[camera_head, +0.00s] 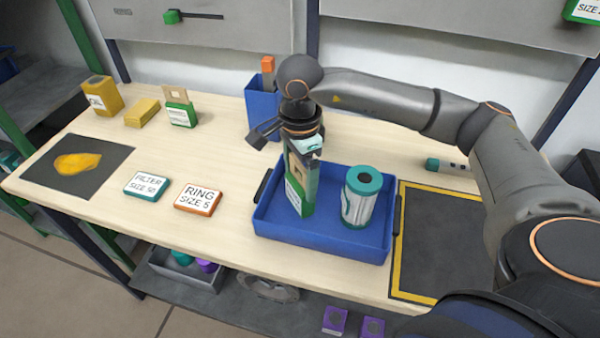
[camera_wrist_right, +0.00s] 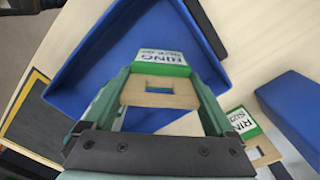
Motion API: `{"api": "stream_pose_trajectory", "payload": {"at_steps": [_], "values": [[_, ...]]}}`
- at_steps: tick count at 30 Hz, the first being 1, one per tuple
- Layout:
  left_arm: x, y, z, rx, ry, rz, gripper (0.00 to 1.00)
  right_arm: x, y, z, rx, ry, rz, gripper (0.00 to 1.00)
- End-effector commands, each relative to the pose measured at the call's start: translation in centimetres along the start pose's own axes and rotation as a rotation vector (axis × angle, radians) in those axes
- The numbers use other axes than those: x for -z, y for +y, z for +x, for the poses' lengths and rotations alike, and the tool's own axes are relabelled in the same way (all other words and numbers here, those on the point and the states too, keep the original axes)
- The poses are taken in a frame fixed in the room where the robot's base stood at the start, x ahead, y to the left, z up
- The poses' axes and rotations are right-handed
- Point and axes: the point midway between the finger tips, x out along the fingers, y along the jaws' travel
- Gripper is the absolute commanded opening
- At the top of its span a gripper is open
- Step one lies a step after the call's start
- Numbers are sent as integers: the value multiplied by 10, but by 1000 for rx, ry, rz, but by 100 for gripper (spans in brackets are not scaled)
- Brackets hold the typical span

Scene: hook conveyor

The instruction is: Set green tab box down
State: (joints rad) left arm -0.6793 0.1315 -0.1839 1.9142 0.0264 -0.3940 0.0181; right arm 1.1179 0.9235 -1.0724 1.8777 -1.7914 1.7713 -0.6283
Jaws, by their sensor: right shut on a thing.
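The green tab box (camera_head: 298,196) is white and green with a tan tab that has a slot. It is upright inside the left part of the blue tray (camera_head: 325,240); I cannot tell if its base touches the tray floor. My right gripper (camera_head: 303,158) points down from above and is shut on the box. In the right wrist view the box (camera_wrist_right: 160,60) and its tab lie between the two green fingers of the gripper (camera_wrist_right: 160,88), above the tray (camera_wrist_right: 85,75). My left gripper is out of view.
A teal-capped canister (camera_head: 362,197) stands in the tray, right of the box. A similar green tab box (camera_head: 180,112) stands at the back left. A blue bin (camera_head: 262,108) is behind the tray. RING (camera_head: 198,199) and FILTER (camera_head: 146,186) boxes lie left of it.

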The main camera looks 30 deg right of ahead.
Motion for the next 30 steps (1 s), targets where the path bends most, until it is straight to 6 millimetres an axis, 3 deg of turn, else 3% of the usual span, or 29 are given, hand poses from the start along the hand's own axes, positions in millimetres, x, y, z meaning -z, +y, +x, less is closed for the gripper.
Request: {"api": "stream_pose_trajectory", "payload": {"at_steps": [9, 10, 12, 23, 26, 30], "values": [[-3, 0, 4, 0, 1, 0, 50, 0, 0, 4, 0, 0, 1, 33], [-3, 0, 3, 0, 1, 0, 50, 0, 0, 4, 0, 0, 1, 91], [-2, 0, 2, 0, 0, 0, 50, 0, 0, 3, 0, 0, 1, 99], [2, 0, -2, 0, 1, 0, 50, 0, 0, -4, 0, -1, 1, 100], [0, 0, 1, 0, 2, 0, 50, -1, -1, -16, 4, -2, 1, 100], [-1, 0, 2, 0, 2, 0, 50, -1, -1, -47, 7, -2, 0, 100]]}}
